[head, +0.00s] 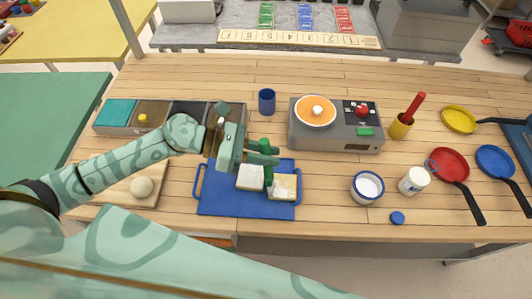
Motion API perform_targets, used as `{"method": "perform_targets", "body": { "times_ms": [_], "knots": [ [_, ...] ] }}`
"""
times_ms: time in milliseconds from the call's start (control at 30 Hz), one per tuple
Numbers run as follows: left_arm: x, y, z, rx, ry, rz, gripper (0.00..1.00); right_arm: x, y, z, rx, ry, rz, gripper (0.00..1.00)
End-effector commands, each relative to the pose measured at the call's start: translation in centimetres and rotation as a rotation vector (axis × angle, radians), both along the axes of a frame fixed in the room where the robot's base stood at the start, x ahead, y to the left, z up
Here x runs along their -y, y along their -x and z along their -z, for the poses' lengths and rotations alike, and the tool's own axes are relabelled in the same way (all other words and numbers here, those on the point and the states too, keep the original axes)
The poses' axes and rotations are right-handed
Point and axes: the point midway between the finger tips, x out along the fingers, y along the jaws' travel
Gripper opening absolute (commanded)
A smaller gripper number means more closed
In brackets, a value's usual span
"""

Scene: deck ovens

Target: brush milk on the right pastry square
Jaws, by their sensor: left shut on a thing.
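Two pale pastry squares lie side by side on a blue tray (222,205) with handles at its ends. The right pastry square (284,186) has a yellowish patch on top; the left pastry square (249,177) looks plain white. My left gripper (264,153) is above the tray, shut on a green brush (268,174) held roughly upright. The brush's lower end is at the gap between the squares, by the right one's left edge; I cannot tell if it touches. A blue-rimmed pot (368,187) of white milk stands right of the tray. My right gripper is out of view.
A grey appliance (317,140) with an orange disc, a blue cup (267,101) and a compartment box (108,124) stand behind. A white jar (414,181), blue cap (397,217), red pan (450,164) and other pans are to the right. Bare wood lies between tray and pot.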

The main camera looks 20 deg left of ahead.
Motion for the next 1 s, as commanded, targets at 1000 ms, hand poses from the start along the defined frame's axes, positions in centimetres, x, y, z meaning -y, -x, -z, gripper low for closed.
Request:
{"method": "perform_targets", "body": {
  "times_ms": [1000],
  "knots": [
    [5.3, -0.9, -0.1, -0.001, 0.001, 0.001, 0.0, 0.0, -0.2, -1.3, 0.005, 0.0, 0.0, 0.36]
  ]
}}
